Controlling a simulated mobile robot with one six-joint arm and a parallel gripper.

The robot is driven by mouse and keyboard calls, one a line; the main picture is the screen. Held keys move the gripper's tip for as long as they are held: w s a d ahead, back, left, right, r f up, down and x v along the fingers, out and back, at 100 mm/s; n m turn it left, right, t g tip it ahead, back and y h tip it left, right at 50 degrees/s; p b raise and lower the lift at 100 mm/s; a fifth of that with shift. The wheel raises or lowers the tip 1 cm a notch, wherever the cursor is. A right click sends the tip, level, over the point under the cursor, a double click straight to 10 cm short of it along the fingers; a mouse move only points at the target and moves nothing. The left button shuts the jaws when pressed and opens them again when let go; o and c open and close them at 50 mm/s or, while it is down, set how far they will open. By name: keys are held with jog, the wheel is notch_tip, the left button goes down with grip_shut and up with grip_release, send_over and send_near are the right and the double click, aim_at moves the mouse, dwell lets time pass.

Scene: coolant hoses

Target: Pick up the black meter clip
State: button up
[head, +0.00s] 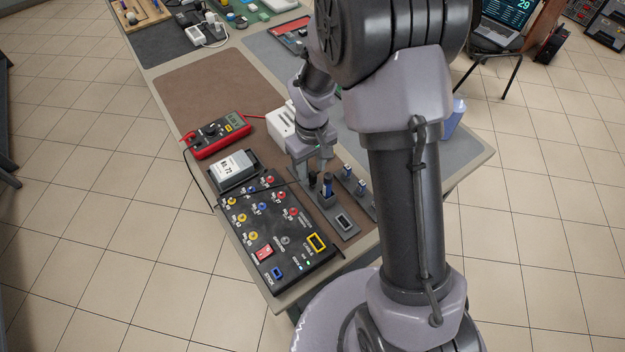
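A red multimeter (217,133) lies on the brown mat, with a red lead and a thin black lead coming from it. The black lead runs down the left side and seems to cross the black panel box (270,228) toward my gripper. The black meter clip cannot be made out clearly; a small dark piece (313,181) beside my gripper may be it. My gripper (320,178) points down just above the grey holder strip, right of the panel box. Its fingers are small and partly hidden, so I cannot tell whether they are open or hold anything.
A blue plug (327,188) stands in the grey holder strip (346,222) close to my gripper. More blue plugs (362,187) stand just right. A white-labelled device (234,167) sits behind the panel box. The brown mat (205,85) is clear toward the back.

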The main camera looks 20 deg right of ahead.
aim_at(313, 173)
jog(key=f, duration=0.1)
jog(key=f+b, duration=0.1)
jog(key=f, duration=0.1)
jog(key=f+b, duration=0.1)
jog(key=shift+s+f, duration=0.25)
jog(key=shift+r, duration=0.15)
jog(key=shift+c, duration=0.4)
grip_shut()
notch_tip(313, 173, up, 11)
jog(key=p, duration=0.5)
jog(key=shift+f, duration=0.2)
notch_tip(313, 173, up, 2)
jog(key=shift+r+p, duration=0.2)
jog(key=shift+p, duration=0.9)
